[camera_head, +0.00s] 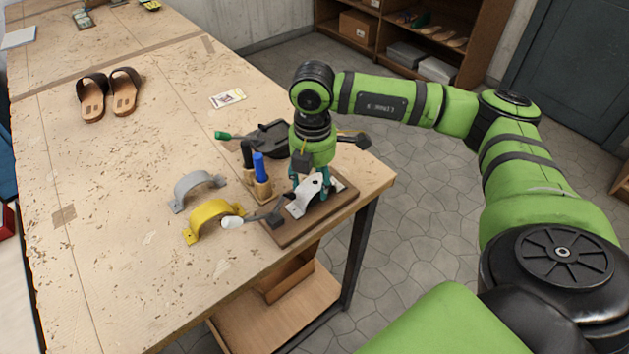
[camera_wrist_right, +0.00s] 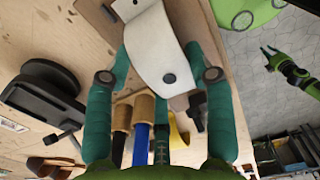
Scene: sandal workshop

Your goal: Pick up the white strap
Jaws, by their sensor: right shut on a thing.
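The white strap (camera_head: 302,199) is a curved band over the dark wooden board at the table's right corner. My right gripper (camera_head: 310,182) points down and is shut on it. In the right wrist view the white strap (camera_wrist_right: 158,48) lies between the green fingers of my right gripper (camera_wrist_right: 160,70), with a dark round spot near its end. I cannot tell whether the strap still touches the board. My left gripper (camera_wrist_right: 267,58) shows small at the right of the right wrist view, open and empty. It is out of the head view.
The dark board (camera_head: 345,203) carries a small tool. A grey strap (camera_head: 197,185) and a yellow strap (camera_head: 215,214) stand to its left. Blue and black-handled tools (camera_head: 260,170) and a black device (camera_head: 268,138) are close by. Two sandals (camera_head: 108,94) lie further back.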

